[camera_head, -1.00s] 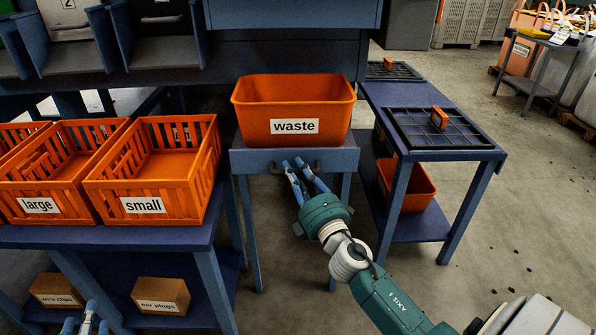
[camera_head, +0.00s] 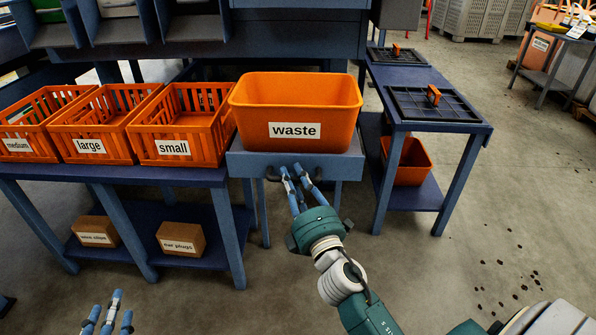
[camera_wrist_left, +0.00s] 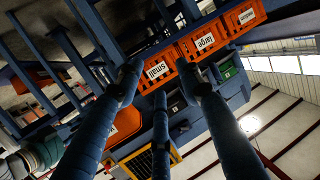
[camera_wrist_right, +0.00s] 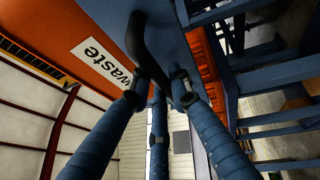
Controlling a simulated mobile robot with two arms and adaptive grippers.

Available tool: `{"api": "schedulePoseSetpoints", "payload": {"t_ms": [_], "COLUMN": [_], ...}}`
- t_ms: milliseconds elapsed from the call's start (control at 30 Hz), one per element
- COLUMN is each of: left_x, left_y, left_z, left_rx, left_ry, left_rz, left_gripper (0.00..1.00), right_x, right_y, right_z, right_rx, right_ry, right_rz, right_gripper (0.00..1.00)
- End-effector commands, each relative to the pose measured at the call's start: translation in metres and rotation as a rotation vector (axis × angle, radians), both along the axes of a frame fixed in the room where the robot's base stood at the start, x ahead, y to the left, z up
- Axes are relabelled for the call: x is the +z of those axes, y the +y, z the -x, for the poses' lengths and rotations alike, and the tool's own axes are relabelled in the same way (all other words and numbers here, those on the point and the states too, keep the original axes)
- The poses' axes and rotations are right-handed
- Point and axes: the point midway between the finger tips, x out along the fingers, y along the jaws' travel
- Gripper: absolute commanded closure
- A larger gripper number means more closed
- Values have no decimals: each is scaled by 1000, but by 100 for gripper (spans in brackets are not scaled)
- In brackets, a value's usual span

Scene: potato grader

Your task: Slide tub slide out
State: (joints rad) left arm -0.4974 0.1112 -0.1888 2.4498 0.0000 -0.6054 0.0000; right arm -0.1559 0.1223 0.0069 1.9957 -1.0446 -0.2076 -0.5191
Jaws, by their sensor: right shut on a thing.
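The orange waste tub (camera_head: 296,98) sits upright on the blue tub slide (camera_head: 338,167), whose front stands roughly level with the crate table's front edge. My right gripper (camera_head: 293,171) is shut on the dark handle at the slide's front, under the tub. The right wrist view shows the handle (camera_wrist_right: 146,48) between the fingers, with the waste label above. My left gripper (camera_head: 108,312) is low at the lower left, away from the slide. Its fingers are spread and empty in the left wrist view (camera_wrist_left: 160,80).
Orange slatted crates labelled medium, large and small (camera_head: 182,148) stand left of the tub. Two cardboard boxes, one of them the ear plugs box (camera_head: 181,239), lie on the shelf below. A blue side table (camera_head: 455,128) with dark grids stands right.

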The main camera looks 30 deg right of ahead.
Motion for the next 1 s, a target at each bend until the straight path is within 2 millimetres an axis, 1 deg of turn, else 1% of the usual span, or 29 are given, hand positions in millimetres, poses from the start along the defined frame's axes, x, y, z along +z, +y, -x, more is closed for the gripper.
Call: {"api": "schedulePoseSetpoints", "payload": {"t_ms": [100, 233, 700, 733, 800, 1000], "left_x": [6, 11, 11, 10, 10, 9], "left_y": [-1, -2, -3, -3, -3, -3], "left_z": [-3, -5, -4, -4, -4, -4], "left_rx": [-2, -4, -5, -5, -5, -4], "left_ry": [-21, -40, -40, -40, -39, -36], "left_rz": [4, 8, 8, 8, 8, 8], "left_gripper": [63, 63, 63, 63, 63, 63], "right_x": [-2, -2, -3, -3, -4, -2], "right_y": [5, 9, 13, 13, 13, 12], "right_z": [10, 17, 20, 20, 20, 20], "right_rx": [-3, -5, -1, -1, -1, -1], "right_ry": [4, 4, 6, 6, 7, 3], "right_rz": [-1, 1, 0, 0, 0, 0], "right_gripper": [100, 100, 100, 75, 61, 61]}}
